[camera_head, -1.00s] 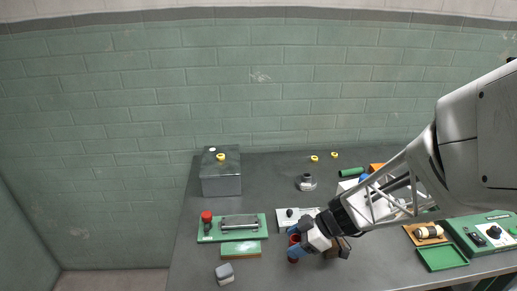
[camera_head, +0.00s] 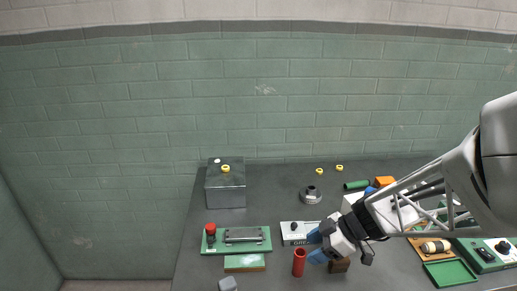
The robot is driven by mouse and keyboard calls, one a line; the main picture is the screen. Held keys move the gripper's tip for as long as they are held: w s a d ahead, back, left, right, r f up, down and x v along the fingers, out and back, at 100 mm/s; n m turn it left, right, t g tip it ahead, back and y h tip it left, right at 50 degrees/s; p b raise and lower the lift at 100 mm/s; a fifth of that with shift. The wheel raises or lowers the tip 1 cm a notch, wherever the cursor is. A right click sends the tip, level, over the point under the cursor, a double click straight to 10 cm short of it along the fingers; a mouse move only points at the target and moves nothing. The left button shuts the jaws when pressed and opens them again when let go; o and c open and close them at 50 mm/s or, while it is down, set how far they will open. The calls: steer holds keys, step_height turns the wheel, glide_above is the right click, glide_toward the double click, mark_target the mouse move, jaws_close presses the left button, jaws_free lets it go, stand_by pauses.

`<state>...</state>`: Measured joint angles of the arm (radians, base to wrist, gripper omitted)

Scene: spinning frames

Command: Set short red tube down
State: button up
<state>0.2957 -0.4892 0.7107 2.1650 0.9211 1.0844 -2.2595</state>
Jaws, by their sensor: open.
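The short red tube (camera_head: 299,263) stands upright on the dark grey table, near its front, just left of my gripper. My gripper (camera_head: 314,246) has blue fingertips and is open. Its fingertips are to the right of the tube, and a gap shows between the lower fingertip and the tube. The tube's open top faces up and is in clear view.
A white box (camera_head: 295,228) stands behind the tube. A brown block (camera_head: 340,264) is to the right, below my gripper. A green board (camera_head: 237,240) with a red knob (camera_head: 211,229) lies left. A grey block (camera_head: 228,284) is at the front edge. Bare table shows around the tube.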

steer(key=v, duration=0.7)
stand_by(0.7)
steer(key=s+a+r+m+h, duration=0.2)
steer(key=s+r+m+h, duration=0.2)
steer(key=s+m, duration=0.2)
steer(key=s+a+r+m+h, duration=0.2)
steer(key=s+r+m+h, duration=0.3)
steer(key=m, duration=0.5)
steer(key=shift+s+a+r+t, duration=0.2)
steer(key=shift+s+a+t, duration=0.15)
steer(key=shift+s, duration=0.55)
